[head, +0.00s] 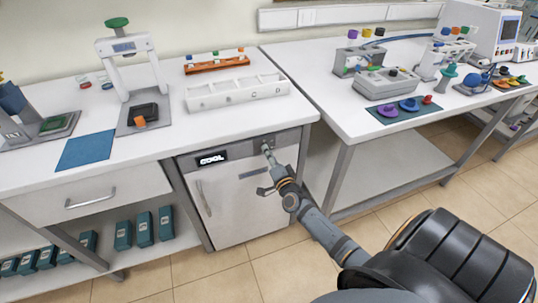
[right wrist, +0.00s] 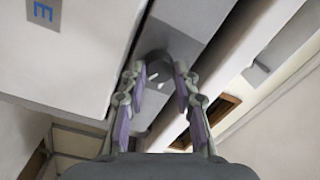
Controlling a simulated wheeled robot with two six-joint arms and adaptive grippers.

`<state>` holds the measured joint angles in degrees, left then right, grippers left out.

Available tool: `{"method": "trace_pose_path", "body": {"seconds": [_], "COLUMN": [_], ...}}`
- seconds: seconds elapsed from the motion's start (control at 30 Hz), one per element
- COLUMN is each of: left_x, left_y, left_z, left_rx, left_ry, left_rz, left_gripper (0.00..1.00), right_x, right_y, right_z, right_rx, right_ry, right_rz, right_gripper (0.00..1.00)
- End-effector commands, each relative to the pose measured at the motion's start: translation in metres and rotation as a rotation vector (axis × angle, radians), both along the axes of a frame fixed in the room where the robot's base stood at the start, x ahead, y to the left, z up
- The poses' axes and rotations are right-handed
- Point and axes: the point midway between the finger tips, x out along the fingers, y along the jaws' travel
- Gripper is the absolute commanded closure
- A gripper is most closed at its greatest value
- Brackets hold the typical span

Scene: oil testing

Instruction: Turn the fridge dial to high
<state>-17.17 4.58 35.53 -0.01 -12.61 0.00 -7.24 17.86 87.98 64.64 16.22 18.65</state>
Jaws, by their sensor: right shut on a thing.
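The small fridge (head: 240,205) stands under the counter, with a white door, a handle at its left and a grey top panel. A lit black display (head: 212,158) on the panel reads COOL. My right gripper (head: 267,149) is at the right part of that panel and mostly covers the dial in the head view. In the right wrist view the dark round dial (right wrist: 156,64) sits between the fingertips of my right gripper (right wrist: 160,72), which is shut on it. The dial's pointer setting is too small to read. My left gripper is not in view.
A white rack (head: 235,92) and an orange rack (head: 216,64) stand on the counter above the fridge. A table leg (head: 342,175) stands to the right of the fridge. The tiled floor (head: 265,260) before the fridge is clear.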

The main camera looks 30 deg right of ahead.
Motion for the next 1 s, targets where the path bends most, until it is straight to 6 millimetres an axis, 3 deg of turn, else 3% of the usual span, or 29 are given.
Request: {"method": "trace_pose_path", "body": {"seconds": [0.1,0.13,0.3,0.67,1.0], "left_x": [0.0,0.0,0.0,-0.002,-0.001], "left_y": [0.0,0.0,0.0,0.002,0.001], "left_z": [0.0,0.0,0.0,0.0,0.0], "left_rx": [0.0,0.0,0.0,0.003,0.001], "left_ry": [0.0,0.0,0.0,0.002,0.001], "left_rz": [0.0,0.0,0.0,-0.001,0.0], "left_gripper": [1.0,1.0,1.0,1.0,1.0], "right_x": [0.0,0.0,0.0,-0.007,-0.082], "right_y": [0.0,0.0,0.0,0.001,0.018], "right_z": [0.0,0.0,0.0,-0.002,-0.005], "right_rx": [0.002,0.002,0.001,0.0,0.0], "right_ry": [0.0,0.0,0.001,0.002,0.005], "right_rz": [0.0,0.0,0.0,0.0,0.001], "right_gripper": [1.0,0.69,0.47,0.47,0.47]}}
